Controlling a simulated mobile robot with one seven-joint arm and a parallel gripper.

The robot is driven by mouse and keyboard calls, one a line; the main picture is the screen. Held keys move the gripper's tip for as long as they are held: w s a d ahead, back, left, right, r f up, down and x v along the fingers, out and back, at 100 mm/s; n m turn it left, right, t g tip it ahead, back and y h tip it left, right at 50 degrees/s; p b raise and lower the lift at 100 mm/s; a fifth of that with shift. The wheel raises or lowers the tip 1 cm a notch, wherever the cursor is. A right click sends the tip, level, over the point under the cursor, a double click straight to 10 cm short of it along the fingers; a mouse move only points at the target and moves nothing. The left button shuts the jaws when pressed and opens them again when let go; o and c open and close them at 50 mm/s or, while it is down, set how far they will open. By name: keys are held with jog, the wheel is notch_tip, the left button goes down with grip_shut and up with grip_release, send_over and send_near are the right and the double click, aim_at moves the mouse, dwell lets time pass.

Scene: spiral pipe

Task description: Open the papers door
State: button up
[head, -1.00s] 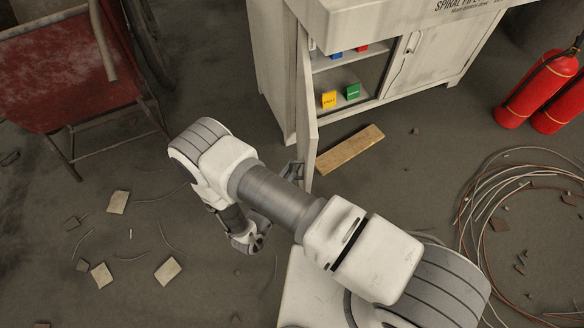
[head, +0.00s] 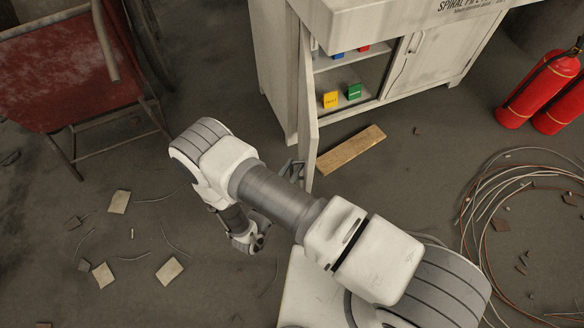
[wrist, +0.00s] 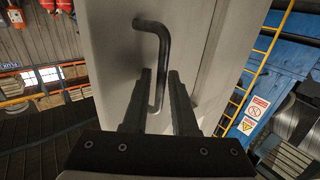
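The papers door (head: 308,120) is the left door of the white cabinet. It stands swung wide open, seen nearly edge-on in the head view. In the wrist view, the pale door panel (wrist: 112,60) fills the middle and carries a dark bent bar handle (wrist: 163,45). My gripper (wrist: 160,78) is open, with its two black fingers on either side of the handle's lower part. A gap shows between the fingers; I cannot tell whether either touches the handle. In the head view my gripper (head: 292,170) is mostly hidden by my arm, beside the door's lower edge.
The cabinet (head: 275,80) holds yellow (head: 330,99) and green (head: 353,91) blocks on a shelf. The right door (head: 415,60) is closed. A wooden plank (head: 350,150) lies in front. Red extinguishers (head: 540,90) and coiled cable (head: 480,215) are to the right, a red cart (head: 60,70) to the left.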

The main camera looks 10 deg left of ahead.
jog(key=p+v, duration=0.2)
jog(key=v, duration=1.5)
jog(key=shift+s+p, duration=0.2)
jog(key=shift+p, duration=0.2)
